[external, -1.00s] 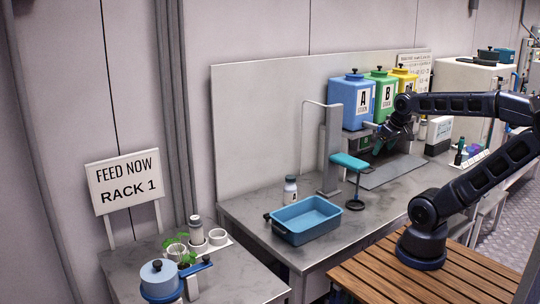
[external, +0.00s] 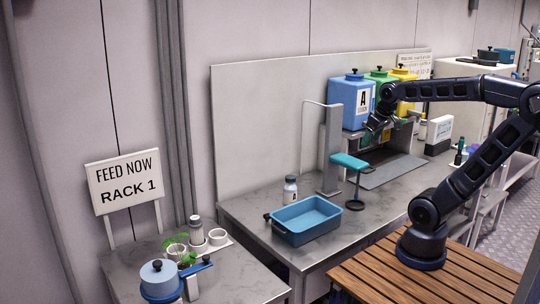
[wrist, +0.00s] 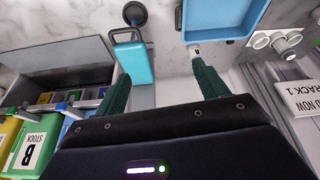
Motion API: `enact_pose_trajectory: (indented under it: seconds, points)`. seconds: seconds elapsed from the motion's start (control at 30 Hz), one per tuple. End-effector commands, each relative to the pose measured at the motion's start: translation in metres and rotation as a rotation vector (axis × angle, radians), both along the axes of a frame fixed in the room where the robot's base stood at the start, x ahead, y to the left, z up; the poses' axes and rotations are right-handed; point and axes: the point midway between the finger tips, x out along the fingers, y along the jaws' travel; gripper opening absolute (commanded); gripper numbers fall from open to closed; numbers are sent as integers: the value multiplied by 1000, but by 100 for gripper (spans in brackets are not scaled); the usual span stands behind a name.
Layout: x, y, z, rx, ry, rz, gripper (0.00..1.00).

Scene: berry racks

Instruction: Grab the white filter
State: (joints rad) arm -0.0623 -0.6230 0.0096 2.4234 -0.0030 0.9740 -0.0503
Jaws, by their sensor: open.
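No thing in view is plainly marked as a filter, so I cannot tell which one it is. A white bottle with a dark cap (external: 290,190) stands upright on the bench behind the blue tray; the wrist view shows a small white piece (wrist: 196,51) by the tray. A white cylinder with a grey top (external: 196,231) stands among white cups on the left table. My gripper (external: 374,127) is in front of the blue and green canisters, above the bench. In the wrist view its green fingers (wrist: 163,87) are apart, with nothing held between them.
A blue tray (external: 306,220) sits at the bench's front left. A teal block on a grey stand (external: 349,161) is between the tray and my gripper. Canisters in blue (external: 351,103), green and yellow stand behind. A rack sign (external: 125,181) stands at the left.

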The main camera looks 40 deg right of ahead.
Motion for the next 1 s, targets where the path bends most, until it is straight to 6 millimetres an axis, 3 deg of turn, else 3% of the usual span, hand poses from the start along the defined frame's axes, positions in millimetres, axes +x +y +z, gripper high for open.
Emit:
enact_pose_trajectory:
  seconds: [0.23,0.5,0.77,1.0]
  points:
    - [66,37,24,-33,42,147,72]
    - [135,89,36,-67,83,302,72]
    - [198,152,33,-98,118,452,72]
    - [248,220,18,-126,151,590,72]
